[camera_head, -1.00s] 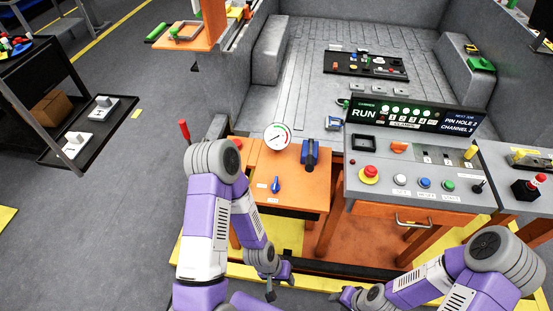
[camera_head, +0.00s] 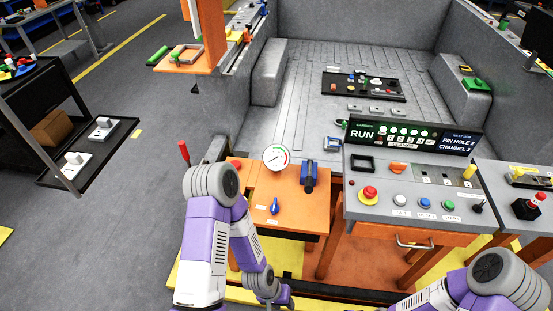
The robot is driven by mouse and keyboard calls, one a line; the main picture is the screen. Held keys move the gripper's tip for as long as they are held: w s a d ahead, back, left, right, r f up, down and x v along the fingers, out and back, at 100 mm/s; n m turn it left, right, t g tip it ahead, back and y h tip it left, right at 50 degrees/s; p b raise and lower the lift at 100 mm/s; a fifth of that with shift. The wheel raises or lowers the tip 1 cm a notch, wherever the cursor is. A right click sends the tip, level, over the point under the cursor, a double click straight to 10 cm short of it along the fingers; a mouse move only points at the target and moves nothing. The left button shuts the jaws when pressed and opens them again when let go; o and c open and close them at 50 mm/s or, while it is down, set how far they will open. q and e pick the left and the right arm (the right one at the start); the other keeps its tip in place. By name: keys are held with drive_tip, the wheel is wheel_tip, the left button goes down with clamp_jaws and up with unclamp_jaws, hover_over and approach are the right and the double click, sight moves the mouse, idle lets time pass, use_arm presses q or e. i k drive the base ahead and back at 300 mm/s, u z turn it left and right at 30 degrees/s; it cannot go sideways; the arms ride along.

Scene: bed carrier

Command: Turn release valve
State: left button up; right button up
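A small blue valve handle (camera_head: 274,206) stands on the orange table (camera_head: 297,216), with small white labels beside it. A round white pressure gauge (camera_head: 276,157) with a red and green scale stands behind it. A blue cylinder-like part (camera_head: 309,175) lies at the table's back right. My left gripper (camera_head: 284,301) hangs low in front of the table, below and apart from the blue handle. It is partly cut off by the bottom edge, and its fingers do not show clearly. My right arm is at the lower right; its gripper is out of the picture.
The control panel (camera_head: 412,196) with a red mushroom button (camera_head: 369,194) and several coloured buttons stands right of the table. A RUN display (camera_head: 413,137) rises behind it. A red-tipped lever (camera_head: 184,152) stands left of the table, close to my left arm.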

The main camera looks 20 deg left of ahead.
sight(274, 209)
drive_tip(key=u, duration=1.2)
drive_tip(key=k, duration=0.6)
drive_tip(key=z, duration=0.85)
drive_tip(key=i, duration=0.95)
